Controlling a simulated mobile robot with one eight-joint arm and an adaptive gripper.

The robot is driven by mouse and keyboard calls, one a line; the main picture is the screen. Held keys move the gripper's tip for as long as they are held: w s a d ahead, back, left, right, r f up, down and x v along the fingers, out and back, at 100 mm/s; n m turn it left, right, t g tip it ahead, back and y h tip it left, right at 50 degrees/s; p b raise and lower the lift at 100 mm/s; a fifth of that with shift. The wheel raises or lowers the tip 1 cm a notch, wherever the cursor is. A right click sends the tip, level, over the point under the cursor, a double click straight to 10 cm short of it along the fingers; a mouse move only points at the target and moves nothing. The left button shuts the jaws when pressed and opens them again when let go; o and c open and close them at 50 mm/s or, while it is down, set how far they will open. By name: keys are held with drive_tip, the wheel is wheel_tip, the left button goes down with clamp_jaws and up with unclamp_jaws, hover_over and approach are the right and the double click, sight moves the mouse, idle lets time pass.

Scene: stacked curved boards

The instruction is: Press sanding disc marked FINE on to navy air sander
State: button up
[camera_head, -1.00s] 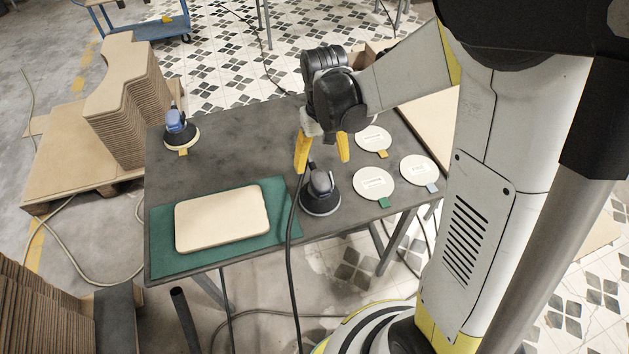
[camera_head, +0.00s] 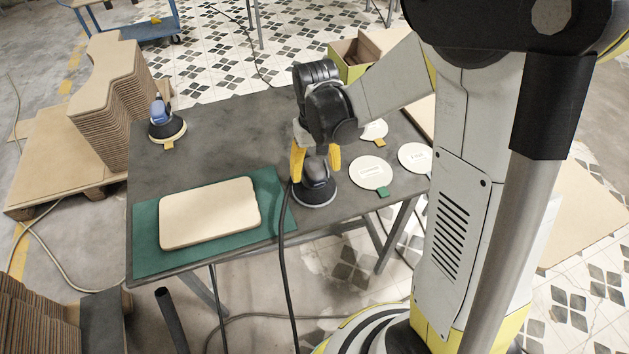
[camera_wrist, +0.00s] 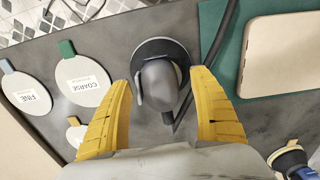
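My gripper (camera_head: 316,168) is open, low over the table. Its yellow fingers stand on either side of a dark slate-grey air sander (camera_wrist: 160,85) with a round black base. Gaps show in the wrist view; I cannot tell of any contact. That sander also shows in the head view (camera_head: 318,185). The white FINE disc (camera_wrist: 27,93) has a blue tab and lies flat at the wrist view's left; in the head view (camera_head: 413,156) my arm partly hides it. A blue-bodied sander (camera_head: 162,118) stands at the table's far left, on a cream pad with an orange tab.
The COARSE disc (camera_head: 370,173), with a green tab, lies between the grey sander and the FINE disc. A third disc (camera_head: 376,131), with an orange tab, lies behind. A beige board (camera_head: 210,212) rests on a green mat (camera_head: 147,245). A black hose (camera_head: 283,260) hangs over the front edge.

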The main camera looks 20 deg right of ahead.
drive_tip(key=c, duration=0.5)
drive_tip(key=shift+o, duration=0.2)
drive_tip(key=shift+r, duration=0.1)
drive_tip(key=shift+r+p, duration=0.35)
drive_tip(key=shift+r, duration=0.05)
drive_tip(key=shift+c, duration=0.9)
drive_tip(key=shift+r+p, duration=1.5)
drive_tip(key=shift+r, duration=0.55)
